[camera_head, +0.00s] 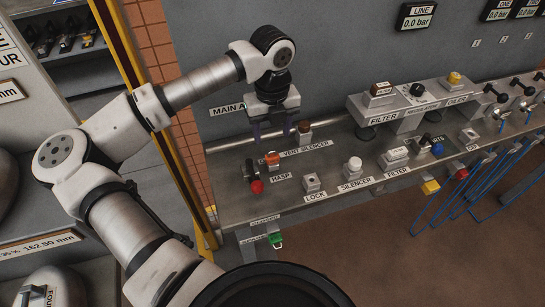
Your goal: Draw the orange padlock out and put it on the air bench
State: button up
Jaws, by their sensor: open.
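A small orange block that looks like the padlock (272,159) sits at the left end of the grey air bench (330,165), behind the "HASP" label. The picture is too small to show its shackle or how it sits in the hasp. My gripper (274,140) points down just above and behind the orange block, with its two dark fingers apart. No object shows between the fingers. I cannot tell how much height is left between the fingertips and the block.
A black-handled valve with a red knob (257,187) stands close left of the padlock. Labelled lock (312,184) and silencer (353,167) pieces stand farther right. A yellow post (134,70) rises left of the bench.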

aim_at(272, 151)
notch_tip(272, 151, down, 8)
jog(key=b, duration=0.5)
jog(key=shift+r, duration=0.2)
jog(key=shift+f+b, duration=0.55)
jog(key=shift+b, duration=0.1)
jog(key=shift+b, duration=0.75)
dwell(0.4)
grip_shut()
jog(key=shift+r, duration=0.1)
jog(key=shift+r, duration=0.1)
jog(key=shift+r+p, duration=1.35)
jog(key=shift+r, duration=1.55)
